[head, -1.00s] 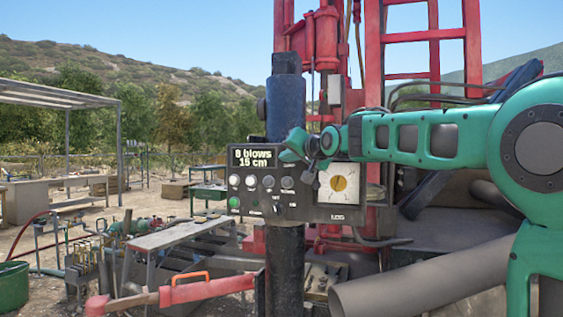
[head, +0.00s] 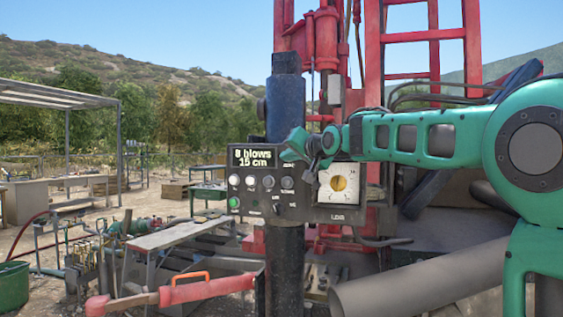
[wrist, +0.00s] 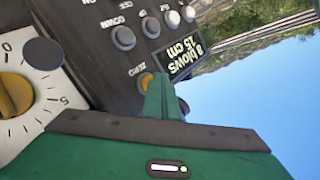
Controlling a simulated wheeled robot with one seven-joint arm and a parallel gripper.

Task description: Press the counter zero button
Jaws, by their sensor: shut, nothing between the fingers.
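The dark control panel (head: 325,213) is mounted at a dark post in the head view. Its display (head: 253,158) reads "8 blows 15 cm"; the same display shows in the wrist view (wrist: 183,57). A yellow-orange button (wrist: 146,80) beside the label "ZERO" shows in the wrist view, partly hidden by my fingers. My gripper (head: 291,150) is shut and empty at the panel's upper edge, right of the display. In the wrist view my green fingertips (wrist: 158,84) are right beside the zero button and overlap it. I cannot tell whether they touch it.
Grey buttons (wrist: 123,37) and white ones (wrist: 172,19) line the panel near the display. A white dial with a yellow knob (head: 339,183) is close to my wrist. A red rig frame (head: 472,60) stands behind. A large grey pipe (head: 420,285) lies below my arm.

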